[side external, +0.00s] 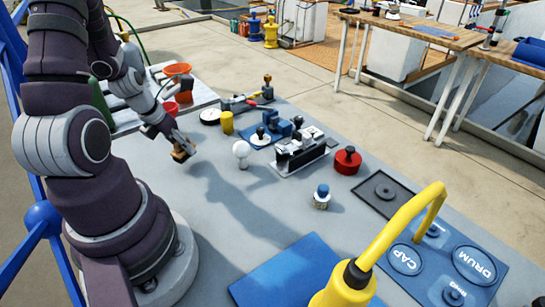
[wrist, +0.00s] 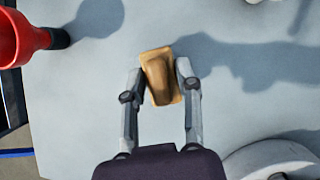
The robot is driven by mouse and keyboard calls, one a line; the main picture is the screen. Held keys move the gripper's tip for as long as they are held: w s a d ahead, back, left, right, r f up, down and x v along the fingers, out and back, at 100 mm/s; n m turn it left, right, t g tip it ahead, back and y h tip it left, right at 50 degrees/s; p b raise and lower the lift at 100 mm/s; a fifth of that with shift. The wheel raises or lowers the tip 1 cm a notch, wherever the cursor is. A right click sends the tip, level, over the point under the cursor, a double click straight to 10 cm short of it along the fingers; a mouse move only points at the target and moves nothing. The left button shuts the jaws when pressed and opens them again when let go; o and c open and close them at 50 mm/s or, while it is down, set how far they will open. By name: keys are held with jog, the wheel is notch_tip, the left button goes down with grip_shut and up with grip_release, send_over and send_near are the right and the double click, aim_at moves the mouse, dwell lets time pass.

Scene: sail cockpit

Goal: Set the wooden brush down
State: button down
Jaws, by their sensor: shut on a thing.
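The wooden brush (wrist: 160,76) is a small tan block, held slightly tilted between the two fingers of my gripper (wrist: 160,84) in the wrist view. In the side external view the brush (side external: 181,154) hangs at the tip of my gripper (side external: 176,144), over the left part of the grey table (side external: 215,245). My gripper is shut on it. The brush looks to be above the tabletop, but the exact gap cannot be told. Its underside is hidden.
Red funnel-like cups (side external: 178,70) stand behind my gripper. A white knob (side external: 241,150), a yellow cylinder (side external: 227,122) and a black-and-white device (side external: 303,152) stand to the right. A blue mat (side external: 285,275) lies in front. The grey tabletop around the brush is clear.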

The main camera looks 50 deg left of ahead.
jog(key=shift+f, duration=1.25)
jog(key=shift+f, duration=0.1)
jog(key=c, duration=0.8)
grip_release()
jog(key=shift+s+r, duration=0.1)
jog(key=shift+r, duration=0.3)
jog(key=v, duration=1.1)
jog(key=shift+s+r, duration=0.1)
jog(key=shift+r, duration=0.1)
